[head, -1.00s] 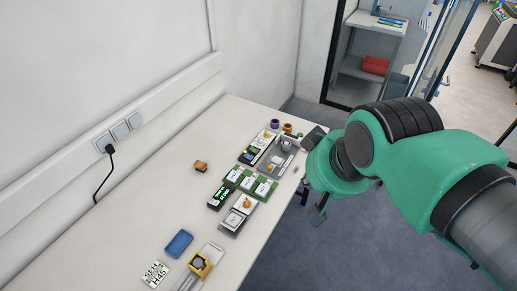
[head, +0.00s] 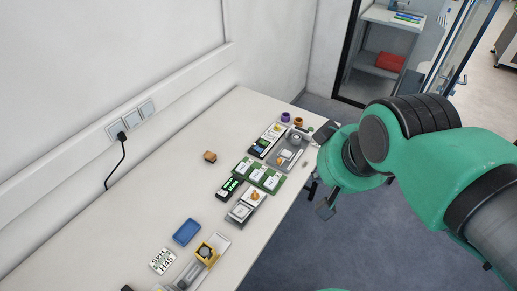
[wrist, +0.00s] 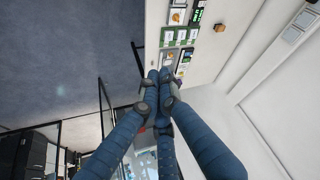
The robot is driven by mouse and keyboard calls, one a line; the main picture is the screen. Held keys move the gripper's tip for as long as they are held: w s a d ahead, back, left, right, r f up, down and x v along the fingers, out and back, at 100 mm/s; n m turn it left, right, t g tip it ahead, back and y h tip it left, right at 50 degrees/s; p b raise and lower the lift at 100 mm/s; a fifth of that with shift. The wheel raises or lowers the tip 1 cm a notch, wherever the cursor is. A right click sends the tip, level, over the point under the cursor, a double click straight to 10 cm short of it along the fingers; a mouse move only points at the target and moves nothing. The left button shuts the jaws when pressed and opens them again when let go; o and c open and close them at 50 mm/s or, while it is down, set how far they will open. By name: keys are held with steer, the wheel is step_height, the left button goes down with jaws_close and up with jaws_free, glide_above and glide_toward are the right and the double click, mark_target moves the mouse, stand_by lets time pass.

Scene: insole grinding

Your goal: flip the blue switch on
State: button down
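I cannot make out a blue switch in either view. My gripper (head: 319,199) hangs beyond the right edge of the white bench in the head view, over the floor and apart from the devices. In the wrist view its blue fingers (wrist: 160,76) come close together at the tips, below the bench devices in the picture. Nothing shows between them, but whether they are shut is unclear. On the bench are a green board (head: 258,175), a grey device (head: 290,153) and a small device with an orange knob (head: 255,195).
A blue tray (head: 187,232), a yellow block (head: 206,253) and a brown block (head: 210,157) are on the bench (head: 150,215). A black plug (head: 121,136) with a cable is in the wall sockets. Purple and orange cups (head: 286,117) stand at the far end.

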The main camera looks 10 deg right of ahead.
steer(key=shift+w, duration=0.1)
steer(key=m+g+y+b, duration=0.1)
steer(key=m+g+b, duration=0.3)
steer(key=m, duration=0.5)
glide_above(257, 148)
steer(key=s+d, duration=0.2)
step_height(257, 148, down, 30)
steer(key=shift+d+f, duration=0.15)
steer(key=f+b, duration=0.1)
steer(key=f, duration=0.3)
steer(key=w+a+f+b, duration=0.1)
steer(key=f, duration=0.4)
steer(key=f+b, duration=0.1)
steer(key=f, duration=0.3)
steer(key=shift+w+a+f, duration=0.35)
